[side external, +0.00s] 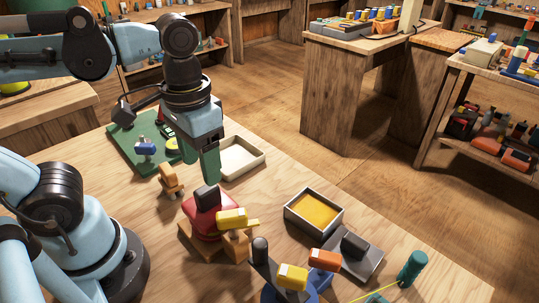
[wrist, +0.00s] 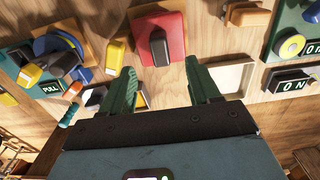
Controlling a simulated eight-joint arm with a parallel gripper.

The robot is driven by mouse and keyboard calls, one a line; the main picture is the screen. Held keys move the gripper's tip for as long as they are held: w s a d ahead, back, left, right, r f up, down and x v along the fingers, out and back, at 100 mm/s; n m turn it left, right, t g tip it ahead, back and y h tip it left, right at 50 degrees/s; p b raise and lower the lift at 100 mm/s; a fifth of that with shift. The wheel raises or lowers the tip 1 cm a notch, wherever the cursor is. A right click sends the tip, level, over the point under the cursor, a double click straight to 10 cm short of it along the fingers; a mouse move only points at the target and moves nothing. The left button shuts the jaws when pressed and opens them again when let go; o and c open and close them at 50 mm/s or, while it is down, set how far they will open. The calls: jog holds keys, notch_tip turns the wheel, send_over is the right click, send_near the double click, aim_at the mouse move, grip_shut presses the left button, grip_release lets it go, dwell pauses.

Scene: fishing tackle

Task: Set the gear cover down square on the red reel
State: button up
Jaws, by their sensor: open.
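The red reel (side external: 203,217) sits on a wooden base on the bench, left of centre in the side view. In the wrist view it shows as a red square (wrist: 175,27). A dark upright block (side external: 207,197) stands on its top, also seen in the wrist view (wrist: 159,47). I cannot tell whether this block is the gear cover's grip or part of the reel. My gripper (side external: 209,178) points down just above the dark block. In the wrist view its green fingers (wrist: 160,66) are apart, with nothing held between them.
A yellow-topped block (side external: 232,219) stands close right of the reel. A yellow-filled tray (side external: 313,210), a dark plate with a block (side external: 354,246) and a blue reel (side external: 289,287) lie further right. A white tray (side external: 240,158) and green board (side external: 133,143) lie behind.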

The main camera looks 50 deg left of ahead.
aim_at(206, 188)
jog(key=shift+r, duration=2.25)
jog(key=shift+w+f, duration=0.1)
jog(key=w+a+f+t, duration=0.5)
jog(key=w+f+t, duration=0.1)
jog(key=w+t, duration=0.1)
jog(key=shift+w+f, duration=0.35)
jog(key=shift+w, duration=0.1)
